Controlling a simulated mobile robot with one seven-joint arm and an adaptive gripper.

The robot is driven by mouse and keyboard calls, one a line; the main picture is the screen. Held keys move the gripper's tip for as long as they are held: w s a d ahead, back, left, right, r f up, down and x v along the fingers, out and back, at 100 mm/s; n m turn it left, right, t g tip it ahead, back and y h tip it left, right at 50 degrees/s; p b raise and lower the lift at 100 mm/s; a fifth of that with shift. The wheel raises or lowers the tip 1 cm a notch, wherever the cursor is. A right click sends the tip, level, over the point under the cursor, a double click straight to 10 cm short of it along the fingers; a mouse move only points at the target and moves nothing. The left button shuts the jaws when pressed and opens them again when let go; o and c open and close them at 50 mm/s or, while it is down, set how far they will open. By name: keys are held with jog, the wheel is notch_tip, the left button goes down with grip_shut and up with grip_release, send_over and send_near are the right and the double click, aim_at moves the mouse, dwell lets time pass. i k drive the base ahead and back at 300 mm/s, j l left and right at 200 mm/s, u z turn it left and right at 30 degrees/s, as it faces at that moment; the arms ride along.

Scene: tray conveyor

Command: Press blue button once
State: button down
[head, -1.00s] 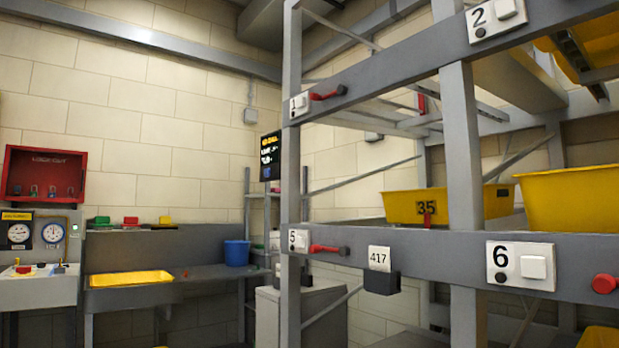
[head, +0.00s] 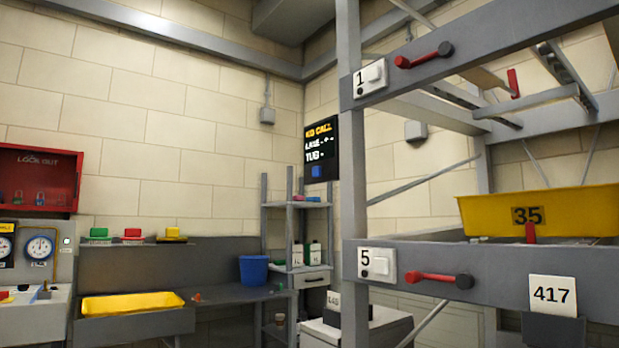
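A small blue square (head: 316,171), which looks like a button, sits low on a dark display panel (head: 322,136) in the head view. The panel hangs at the back of the room, just left of the grey rack's upright post. Its text reads something like "NO CALL", "LANE" and "TUB", partly too small to read surely. My gripper is not in view, so its state and its distance from the blue square do not show.
The grey rack (head: 352,200) with lanes 1 and 5, red levers and a yellow tub 35 (head: 540,212) fills the right. A bench with a yellow tray (head: 132,304) and blue bucket (head: 253,270) stands left. A white-topped cabinet (head: 355,325) stands below the panel.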

aim_at(316, 172)
jog(key=i+j, duration=1.1)
jog(key=j, duration=0.2)
